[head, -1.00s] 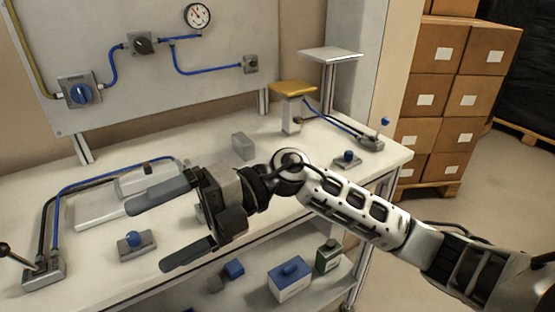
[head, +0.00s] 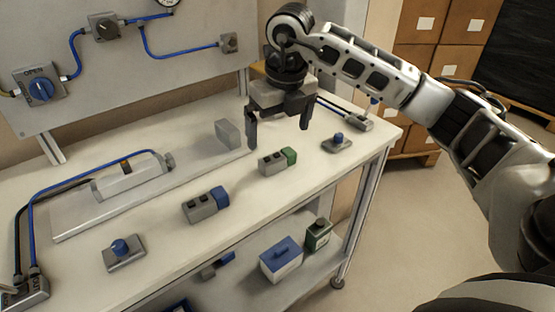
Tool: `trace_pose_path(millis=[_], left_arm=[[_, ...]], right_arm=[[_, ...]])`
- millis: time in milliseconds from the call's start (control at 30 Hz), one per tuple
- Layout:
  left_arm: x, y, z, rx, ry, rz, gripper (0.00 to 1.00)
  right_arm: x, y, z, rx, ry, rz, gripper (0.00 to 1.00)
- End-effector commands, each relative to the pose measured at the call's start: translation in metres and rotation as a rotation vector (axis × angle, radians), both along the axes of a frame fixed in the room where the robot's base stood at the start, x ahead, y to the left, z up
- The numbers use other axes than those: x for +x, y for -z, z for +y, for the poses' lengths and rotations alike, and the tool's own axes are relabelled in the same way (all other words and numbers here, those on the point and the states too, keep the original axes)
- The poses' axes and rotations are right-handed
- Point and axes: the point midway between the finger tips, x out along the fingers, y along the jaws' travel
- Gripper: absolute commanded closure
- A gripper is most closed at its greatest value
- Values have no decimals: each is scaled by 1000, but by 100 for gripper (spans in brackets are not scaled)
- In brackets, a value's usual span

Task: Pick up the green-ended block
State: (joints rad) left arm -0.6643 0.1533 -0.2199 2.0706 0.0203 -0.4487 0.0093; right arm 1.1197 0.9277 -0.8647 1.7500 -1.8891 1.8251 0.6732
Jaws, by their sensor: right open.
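The green-ended block (head: 272,164) is a small grey block with dark holes on top and a green right end. It lies on the white workbench, right of the middle in the head view. My right gripper (head: 279,138) points down with its two fingers apart and nothing between them. It is above the green-ended block and appears apart from it. A similar grey block with a blue end (head: 204,206) lies to the left and nearer. My left gripper is not in view.
A plain grey block (head: 228,134) stands behind. Blue-knobbed grey bases sit at the front left (head: 124,253) and right (head: 337,145) on the white workbench (head: 165,240). A grey cylinder fixture (head: 130,178) is at left. The lower shelf holds a blue-lidded box (head: 281,262).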

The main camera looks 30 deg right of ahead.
Motion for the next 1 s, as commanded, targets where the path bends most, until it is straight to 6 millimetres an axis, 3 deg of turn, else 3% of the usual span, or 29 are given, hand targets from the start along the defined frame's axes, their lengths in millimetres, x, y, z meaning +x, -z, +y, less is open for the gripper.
trace_pose_path(millis=[100, 333, 600, 900, 1000], left_arm=[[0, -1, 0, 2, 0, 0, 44], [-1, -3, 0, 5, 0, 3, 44], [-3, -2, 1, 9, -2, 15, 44], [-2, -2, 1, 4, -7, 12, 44], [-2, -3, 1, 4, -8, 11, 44]], right_arm=[[2, 16, 0, 1, 1, 2, 0], [3, 32, -1, 2, 0, 3, 0], [6, 69, -2, 2, 0, 2, 0], [7, 76, -2, 2, -1, 0, 0], [7, 75, -2, 2, -1, 0, 25]])
